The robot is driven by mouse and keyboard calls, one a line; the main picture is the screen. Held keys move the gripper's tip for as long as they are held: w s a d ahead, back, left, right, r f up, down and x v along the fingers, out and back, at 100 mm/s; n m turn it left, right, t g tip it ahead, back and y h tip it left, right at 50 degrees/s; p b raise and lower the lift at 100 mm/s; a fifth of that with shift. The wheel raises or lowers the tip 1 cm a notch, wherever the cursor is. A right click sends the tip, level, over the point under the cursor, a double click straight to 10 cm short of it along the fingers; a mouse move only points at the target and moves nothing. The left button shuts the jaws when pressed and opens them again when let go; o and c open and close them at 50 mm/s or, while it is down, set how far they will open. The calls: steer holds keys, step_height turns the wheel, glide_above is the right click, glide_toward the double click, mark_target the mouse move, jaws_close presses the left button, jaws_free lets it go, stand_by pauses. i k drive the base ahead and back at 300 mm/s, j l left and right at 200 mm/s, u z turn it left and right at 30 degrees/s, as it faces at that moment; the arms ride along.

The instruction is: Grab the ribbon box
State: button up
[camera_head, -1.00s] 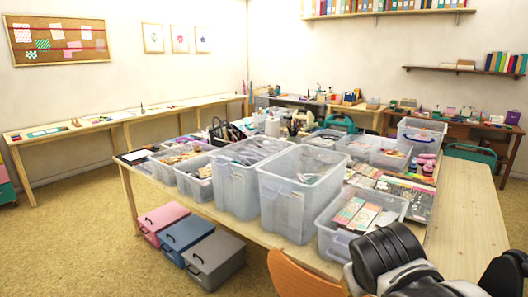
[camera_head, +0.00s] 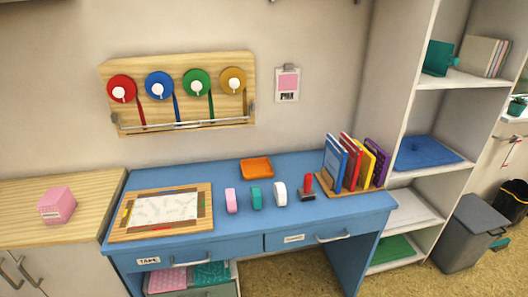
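No box that I can plainly read as the ribbon box is in view. A small pink box (camera_head: 57,205) with a pale label sits on the light wooden cabinet top at the left; I cannot read its label. A wooden wall rack (camera_head: 182,103) holds several spools of ribbon in red, blue, green and yellow, with ribbon tails hanging down. My gripper is not in view.
A blue desk (camera_head: 310,222) stands below the rack, with a framed board (camera_head: 160,211), an orange tray (camera_head: 256,168), tape rolls, a red-handled stamp (camera_head: 308,187) and upright books (camera_head: 351,164). White shelves (camera_head: 408,178) and a grey bin (camera_head: 470,233) are right.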

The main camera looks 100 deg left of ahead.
mark_target(57, 206)
steer(key=u, duration=4.7)
steer(key=i+j+z, duration=0.2)
steer(key=i+j, duration=0.15)
steer(key=i+j+z, duration=0.2)
steer(key=j, duration=0.3)
steer(key=i+j+z, duration=0.2)
steer(key=i+j, duration=0.15)
steer(key=j, duration=0.15)
steer(key=i+j+z, duration=0.2)
steer(key=j, duration=0.35)
steer(key=i+j+z, duration=0.2)
steer(key=j, duration=0.35)
steer(key=i+j+z, duration=0.2)
steer(key=j, duration=0.4)
steer(key=j+z, duration=0.2)
steer(key=j, duration=0.4)
steer(key=i+j+z, duration=0.2)
steer(key=j, duration=0.4)
steer(key=k, duration=0.1)
